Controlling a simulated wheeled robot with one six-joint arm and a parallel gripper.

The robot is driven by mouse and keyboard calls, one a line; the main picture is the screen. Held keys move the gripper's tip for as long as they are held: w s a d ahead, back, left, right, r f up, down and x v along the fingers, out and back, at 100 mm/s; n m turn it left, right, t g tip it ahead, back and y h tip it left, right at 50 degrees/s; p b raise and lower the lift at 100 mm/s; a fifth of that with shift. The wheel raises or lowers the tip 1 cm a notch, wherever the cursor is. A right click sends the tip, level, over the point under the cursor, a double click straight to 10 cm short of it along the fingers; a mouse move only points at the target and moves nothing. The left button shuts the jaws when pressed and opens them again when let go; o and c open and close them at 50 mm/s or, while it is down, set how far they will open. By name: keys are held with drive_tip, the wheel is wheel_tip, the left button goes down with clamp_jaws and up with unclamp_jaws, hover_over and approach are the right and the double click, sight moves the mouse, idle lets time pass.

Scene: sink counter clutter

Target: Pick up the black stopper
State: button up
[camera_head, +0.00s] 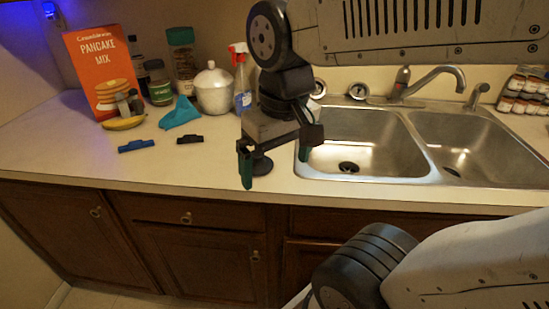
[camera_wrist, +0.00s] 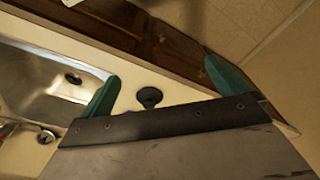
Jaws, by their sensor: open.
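The black stopper (camera_wrist: 149,97) stands on the light counter in the wrist view, round and dark with a wider base. In the head view the stopper (camera_head: 262,165) shows near the counter's front edge, left of the sink. My gripper (camera_head: 275,166) is open and points down over this spot, with its green fingers to either side of the stopper in the picture. In the wrist view my gripper (camera_wrist: 160,75) has one green finger left of the stopper and the other farther off to its right. The stopper is not held.
The double sink (camera_head: 370,145) with its faucet (camera_head: 430,82) lies to the right. Left are a blue clip (camera_head: 136,146), a black clip (camera_head: 190,139), a teal cloth (camera_head: 181,113), a banana (camera_head: 123,123) and a pancake mix box (camera_head: 102,70). The front counter strip at left is clear.

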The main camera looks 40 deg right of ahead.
drive_tip(key=w+d+f+m, duration=0.2)
drive_tip(key=w+d+m, duration=0.15)
drive_tip(key=w, duration=0.65)
drive_tip(key=m+g, duration=0.1)
drive_tip(key=m, duration=0.1)
hover_over(257, 157)
drive_tip(key=shift+n, duration=0.25)
drive_tip(key=f, duration=0.4)
drive_tip(key=shift+w+d+f, duration=0.1)
drive_tip(key=shift+w+f, duration=0.15)
drive_tip(key=shift+f, duration=0.15)
drive_tip(key=f, duration=0.5)
drive_tip(key=w+f, duration=0.1)
drive_tip(key=f, duration=0.1)
drive_tip(key=shift+d+f, duration=0.4)
drive_tip(key=shift+f, duration=0.4)
drive_tip(key=c, duration=0.9)
